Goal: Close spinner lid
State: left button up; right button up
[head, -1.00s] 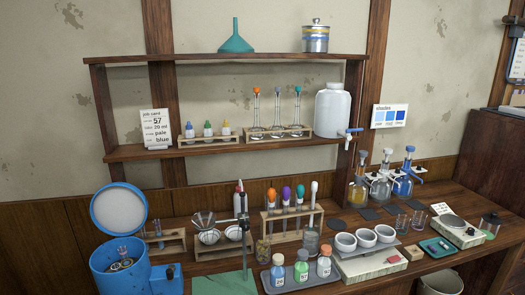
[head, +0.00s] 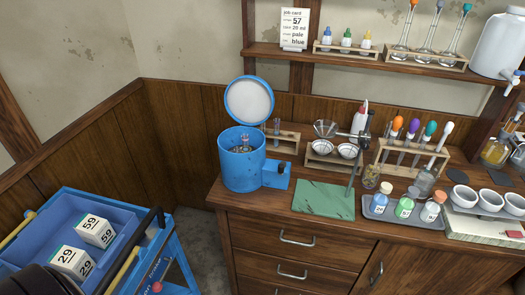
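The blue spinner (head: 239,168) stands at the left end of the wooden bench in the head view. Its round lid (head: 249,101), white inside with a blue rim, stands open and upright at the back of the drum. Small tubes (head: 243,146) show inside the open drum. A blue box with a dark knob or latch (head: 281,169) juts from the spinner's right side. Neither of my grippers can be made out in the view.
A blue cart (head: 166,262) with boxes marked 59 and 29 (head: 96,230) stands at lower left. A green mat (head: 323,199) lies right of the spinner. Behind are a tube rack (head: 284,140) and a funnel stand (head: 333,163). Bottles stand on a grey tray (head: 378,213).

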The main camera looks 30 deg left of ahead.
aim_at(248, 100)
jog(key=i+l+u, duration=0.7)
jog(key=l, duration=0.15)
